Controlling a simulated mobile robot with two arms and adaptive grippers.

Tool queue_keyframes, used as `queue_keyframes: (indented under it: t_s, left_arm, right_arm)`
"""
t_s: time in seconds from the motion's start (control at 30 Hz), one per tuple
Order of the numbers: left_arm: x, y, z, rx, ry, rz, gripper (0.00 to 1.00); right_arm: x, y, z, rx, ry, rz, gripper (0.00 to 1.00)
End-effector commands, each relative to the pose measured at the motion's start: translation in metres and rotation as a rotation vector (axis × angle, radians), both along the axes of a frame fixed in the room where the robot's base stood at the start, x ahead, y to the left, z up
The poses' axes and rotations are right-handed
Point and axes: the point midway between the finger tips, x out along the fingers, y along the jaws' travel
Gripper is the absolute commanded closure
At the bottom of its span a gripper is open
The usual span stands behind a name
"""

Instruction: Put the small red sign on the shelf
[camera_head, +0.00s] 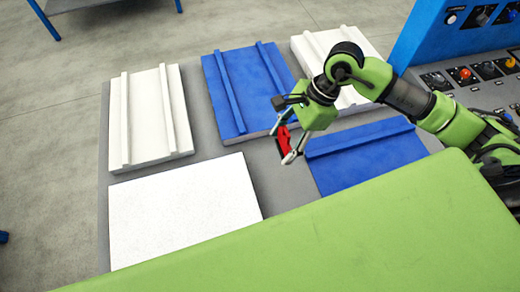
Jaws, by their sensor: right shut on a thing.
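My right gripper (287,150) is in the middle of the head view, pointing down, and is shut on a small red sign (283,139). The sign is partly hidden by the fingers. It is held over the grey table (265,180), near the lower edge of a blue panel with two raised bars (233,85) and left of another blue panel (365,160). The exact height above the table is hard to tell. I cannot make out a clear shelf in this view. My left gripper is not in view.
A ribbed white panel (145,115) lies at the left, a plain white panel (185,205) below it, and another white panel (325,45) behind my right arm. A blue control console (425,35) with knobs and buttons stands at the upper right. Concrete floor shows at left.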

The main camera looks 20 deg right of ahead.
Motion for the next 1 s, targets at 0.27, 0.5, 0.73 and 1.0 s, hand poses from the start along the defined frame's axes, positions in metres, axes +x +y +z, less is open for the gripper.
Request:
queue_keyframes:
  t_s: [0.27,0.5,0.73,1.0]
  left_arm:
    - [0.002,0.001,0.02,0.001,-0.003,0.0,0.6]
    - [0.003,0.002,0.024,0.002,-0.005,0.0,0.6]
    - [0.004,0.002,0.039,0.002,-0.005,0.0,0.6]
    - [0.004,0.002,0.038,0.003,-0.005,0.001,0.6]
  right_arm:
    - [0.024,0.041,-0.043,0.002,0.003,-0.001,0.68]
    - [0.031,0.053,-0.063,0.001,0.002,0.001,0.68]
    - [0.032,0.055,-0.091,0.0,0.003,-0.001,0.68]
    - [0.033,0.054,-0.097,-0.001,-0.001,0.002,0.68]
